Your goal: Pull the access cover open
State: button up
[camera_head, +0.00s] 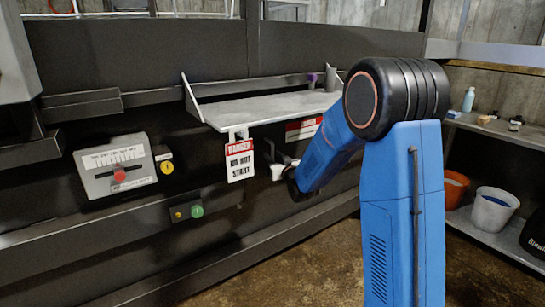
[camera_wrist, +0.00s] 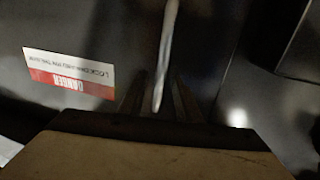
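The access cover looks to be the dark panel (camera_wrist: 80,25) with a red and white danger label (camera_wrist: 68,75), upside down in the wrist view. A similar label (camera_head: 303,128) shows under the shelf in the head view. A pale, thin bar (camera_wrist: 166,45), seemingly the handle, runs down the middle of the wrist view. My gripper (camera_wrist: 160,95) has its two dark fingers on either side of the bar's lower end. Gaps show between the bar and each finger, so it looks open. In the head view my arm hides most of the gripper and the cover.
A grey shelf (camera_head: 262,108) juts out above my gripper, with a hanging "do not start" tag (camera_head: 240,160). A control box (camera_head: 115,166) with a red button is at left. A rack (camera_head: 485,235) with buckets stands at right.

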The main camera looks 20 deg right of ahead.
jog(key=shift+w+a, duration=0.1)
jog(key=shift+w, duration=0.6)
jog(key=shift+c, duration=0.7)
grip_shut()
jog(key=shift+s, duration=0.15)
